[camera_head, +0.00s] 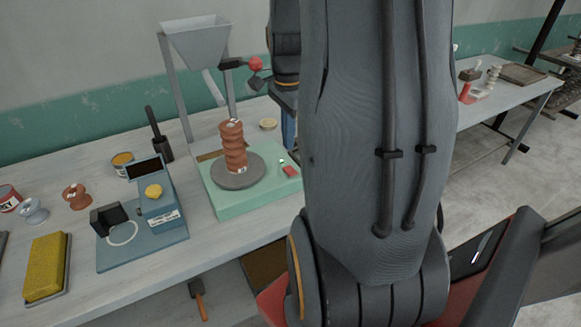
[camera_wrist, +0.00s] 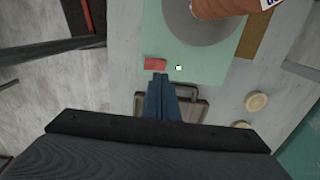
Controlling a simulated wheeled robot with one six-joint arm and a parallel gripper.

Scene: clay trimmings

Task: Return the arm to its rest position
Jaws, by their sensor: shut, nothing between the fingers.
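My gripper (camera_wrist: 160,77) shows in the wrist view as two blue fingers lying together, shut and empty. Below the fingertips lies the edge of a pale green base (camera_wrist: 213,68), close to a red button (camera_wrist: 155,63). In the head view my arm fills the middle of the picture. The blue fingers (camera_head: 288,130) point down just left of it, at the right back of the green base (camera_head: 226,208), and their tips are partly hidden. A stacked terracotta piece (camera_head: 233,150) stands upright on the grey turntable (camera_head: 238,178), left of my gripper and apart from it.
A grey hopper (camera_head: 196,42) on posts stands behind the turntable. A lever with a red knob (camera_head: 255,64) is close beside my arm. A blue device (camera_head: 162,215) with a yellow button and a yellow sponge (camera_head: 46,268) lie left. Another table (camera_head: 500,100) stands right.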

